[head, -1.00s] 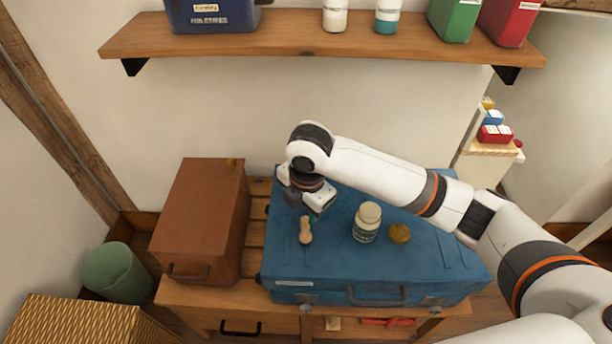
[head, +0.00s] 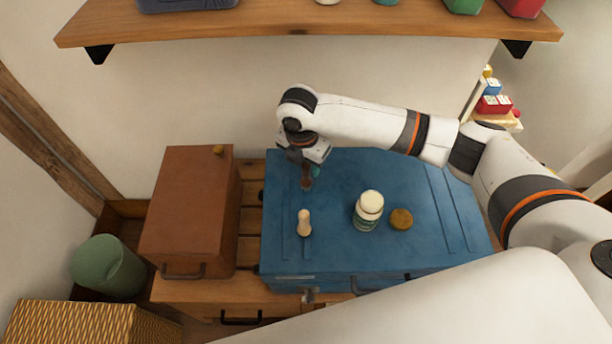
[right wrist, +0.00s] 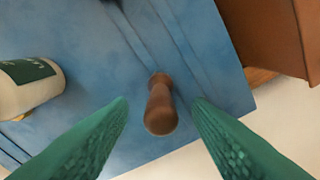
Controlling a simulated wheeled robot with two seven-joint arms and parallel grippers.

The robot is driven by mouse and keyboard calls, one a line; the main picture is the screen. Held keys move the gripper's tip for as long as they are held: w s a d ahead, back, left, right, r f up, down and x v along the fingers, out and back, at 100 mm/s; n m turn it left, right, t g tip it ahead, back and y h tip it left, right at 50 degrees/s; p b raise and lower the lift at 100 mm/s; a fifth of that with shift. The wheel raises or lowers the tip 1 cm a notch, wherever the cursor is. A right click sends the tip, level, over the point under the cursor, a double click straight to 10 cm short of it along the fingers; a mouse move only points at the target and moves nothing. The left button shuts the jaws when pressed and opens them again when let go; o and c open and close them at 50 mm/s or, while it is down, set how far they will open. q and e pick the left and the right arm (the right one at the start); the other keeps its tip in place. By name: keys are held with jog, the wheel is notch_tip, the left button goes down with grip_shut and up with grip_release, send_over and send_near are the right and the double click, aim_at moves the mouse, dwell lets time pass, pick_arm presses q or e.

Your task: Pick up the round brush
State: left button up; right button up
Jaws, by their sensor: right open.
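In the right wrist view the brown handle (right wrist: 160,107) is between the two open green fingers (right wrist: 160,120), with a gap on each side. Its rounded top faces the camera; no bristles are clear. The right gripper is open and empty. My left gripper is not in view.
A white-capped bottle (head: 368,212) and a small tan round thing (head: 401,219) are on the blue case (head: 335,255), right of the pale peg. A brown box (head: 185,215) stands at its left. A shelf (head: 300,32) runs above; the case's right part is clear.

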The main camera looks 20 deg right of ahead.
jog(key=f, duration=0.3)
jog(key=shift+w+d+f, duration=0.2)
jog(key=shift+f, duration=0.2)
grip_shut()
jog(key=shift+r, duration=5.05)
